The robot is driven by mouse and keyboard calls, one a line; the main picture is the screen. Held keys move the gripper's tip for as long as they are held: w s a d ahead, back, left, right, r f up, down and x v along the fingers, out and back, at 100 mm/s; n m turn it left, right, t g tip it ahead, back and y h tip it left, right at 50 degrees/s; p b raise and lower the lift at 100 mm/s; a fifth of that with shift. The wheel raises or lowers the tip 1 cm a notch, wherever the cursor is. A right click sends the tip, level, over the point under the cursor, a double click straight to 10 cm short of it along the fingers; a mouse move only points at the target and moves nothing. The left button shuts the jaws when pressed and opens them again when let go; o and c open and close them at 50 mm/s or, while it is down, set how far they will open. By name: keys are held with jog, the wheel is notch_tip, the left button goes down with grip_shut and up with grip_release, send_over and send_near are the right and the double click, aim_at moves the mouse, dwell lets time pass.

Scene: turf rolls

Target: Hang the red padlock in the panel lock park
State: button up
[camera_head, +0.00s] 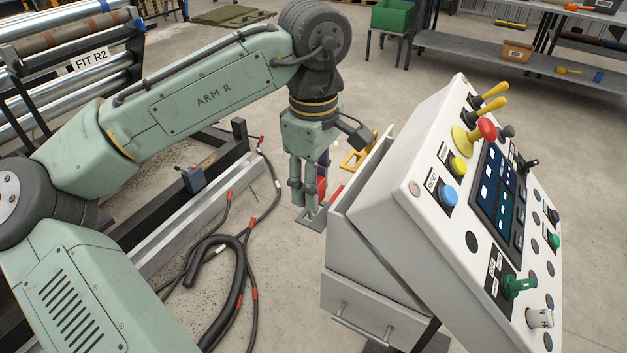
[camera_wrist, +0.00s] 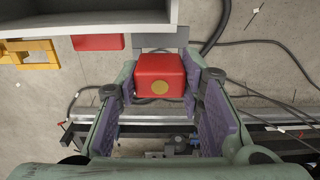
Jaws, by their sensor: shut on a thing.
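The red padlock (camera_wrist: 160,72) shows a boxy red body with a round brass-coloured spot in the wrist view. My gripper (camera_wrist: 162,84) is shut on it, one finger on each side. In the head view my gripper (camera_head: 308,206) hangs down beside the left side of the control panel (camera_head: 385,205), and only a sliver of red (camera_head: 322,186) shows behind its fingers. A flat grey plate (camera_head: 312,222) is at the fingertips by the panel side; it also shows just beyond the padlock in the wrist view (camera_wrist: 160,40).
Another red part (camera_wrist: 98,42) and a yellow part (camera_wrist: 28,54) are by the panel's edge. Black hoses (camera_head: 235,275) and a metal rail (camera_head: 195,220) lie on the floor to the left. The panel face carries knobs, levers and a screen.

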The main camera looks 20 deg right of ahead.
jog(key=shift+f+b, duration=0.6)
jog(key=shift+f, duration=0.6)
jog(key=o, duration=1.3)
notch_tip(320, 180, up, 12)
jog(key=shift+r, duration=0.1)
